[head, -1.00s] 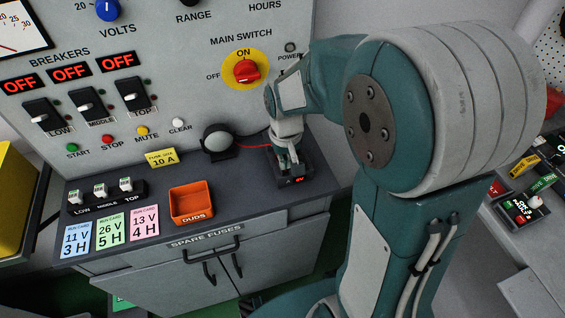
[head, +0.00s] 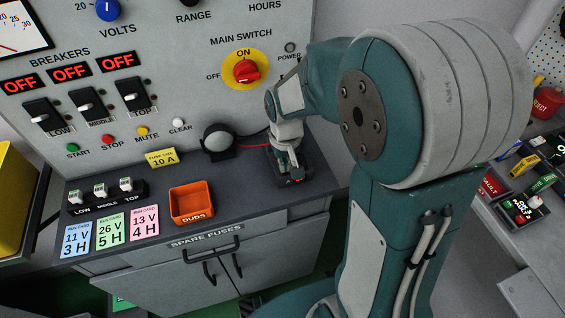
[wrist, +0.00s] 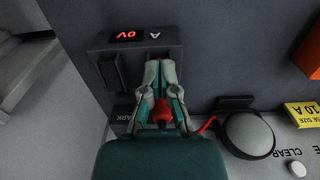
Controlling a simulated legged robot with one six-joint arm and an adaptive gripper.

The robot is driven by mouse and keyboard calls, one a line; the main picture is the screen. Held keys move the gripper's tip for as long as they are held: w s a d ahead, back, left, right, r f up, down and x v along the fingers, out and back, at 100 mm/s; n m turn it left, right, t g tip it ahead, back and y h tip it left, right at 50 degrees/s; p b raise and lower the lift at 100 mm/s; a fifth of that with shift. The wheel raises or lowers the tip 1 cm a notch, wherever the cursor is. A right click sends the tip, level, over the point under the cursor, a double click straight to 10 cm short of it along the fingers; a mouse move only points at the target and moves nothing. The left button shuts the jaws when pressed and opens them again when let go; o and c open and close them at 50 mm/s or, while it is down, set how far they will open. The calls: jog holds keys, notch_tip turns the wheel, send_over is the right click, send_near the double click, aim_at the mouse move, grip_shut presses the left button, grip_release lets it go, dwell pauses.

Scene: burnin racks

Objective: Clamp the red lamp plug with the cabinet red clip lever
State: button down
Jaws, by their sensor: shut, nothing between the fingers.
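My gripper (wrist: 160,72) is shut, its fingertips over a dark box (wrist: 103,45) on the cabinet top. The head view shows the gripper (head: 286,168) low at the box (head: 307,176). A red piece, seemingly the red lamp plug (wrist: 162,112), shows between the finger links, behind the tips. A red cable (wrist: 208,124) runs from near it to the round lamp (wrist: 250,134), which the head view also shows (head: 219,141). The box has a red 0V display (wrist: 127,36) and a black lever-like part (wrist: 108,72). I cannot make out a red clip lever; the fingers hide part of the box.
An orange DUDS bin (head: 191,204) stands left on the cabinet top, with a yellow fuse-size card (head: 162,157) behind it. The upright panel with the red main switch (head: 246,70) rises close behind my gripper. A PARK label (wrist: 122,113) lies beside the fingers.

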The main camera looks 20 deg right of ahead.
jog(key=shift+r, duration=2.45)
jog(key=shift+s+r, duration=0.1)
jog(key=shift+r, duration=0.1)
jog(key=s+r+t, duration=0.5)
jog(key=s+r, duration=0.6)
jog(key=s, duration=0.3)
jog(key=shift+s+t, duration=0.2)
jog(key=shift+t, duration=0.1)
